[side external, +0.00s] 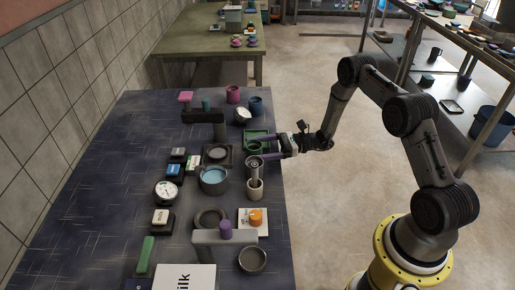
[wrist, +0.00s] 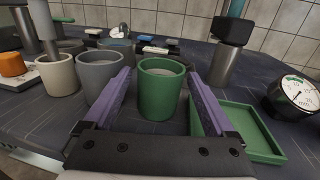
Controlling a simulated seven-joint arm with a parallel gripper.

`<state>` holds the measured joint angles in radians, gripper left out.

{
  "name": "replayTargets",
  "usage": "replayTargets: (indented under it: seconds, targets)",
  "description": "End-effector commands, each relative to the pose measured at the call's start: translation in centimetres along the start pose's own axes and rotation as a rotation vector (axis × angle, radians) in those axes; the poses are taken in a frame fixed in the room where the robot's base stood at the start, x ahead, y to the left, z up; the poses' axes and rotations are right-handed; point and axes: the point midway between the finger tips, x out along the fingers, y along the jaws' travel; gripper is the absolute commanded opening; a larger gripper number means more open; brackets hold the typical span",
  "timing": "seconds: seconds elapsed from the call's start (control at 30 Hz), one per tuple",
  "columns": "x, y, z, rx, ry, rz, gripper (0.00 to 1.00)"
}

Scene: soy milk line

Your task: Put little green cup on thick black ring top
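The little green cup (wrist: 161,95) stands upright on the table in the wrist view, between my gripper's two purple fingers. It also shows small in the side external view (side external: 255,147). My gripper (wrist: 159,80) is open, with one finger on each side of the cup and a visible gap at each side. In the side external view my gripper (side external: 263,148) reaches in from the right at the table's edge. A thick black ring (side external: 199,219) lies on the table behind a grey block bridge in the side external view. I cannot make it out in the wrist view.
A green tray (wrist: 252,132) lies right of the cup. A grey cup (wrist: 100,76) and a white cup (wrist: 57,76) stand close on the left. A pot of blue liquid (side external: 213,184) and a grey bridge (side external: 215,238) stand on the table. The table's left side is clear.

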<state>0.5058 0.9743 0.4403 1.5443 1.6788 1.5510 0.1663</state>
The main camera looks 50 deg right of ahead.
Motion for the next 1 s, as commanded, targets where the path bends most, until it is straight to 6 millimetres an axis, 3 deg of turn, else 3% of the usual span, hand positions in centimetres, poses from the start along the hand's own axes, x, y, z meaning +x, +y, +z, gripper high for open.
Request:
replayTargets:
  seconds: [0.37,0.8,1.0]
  targets:
    - [-0.4,0.0,0.0,0.0,0.0,-0.002,0.91]
    - [-9.3,-0.4,0.2,-0.001,0.0,-0.004,0.91]
    - [-12.4,-0.3,0.2,0.0,0.0,-0.003,0.91]
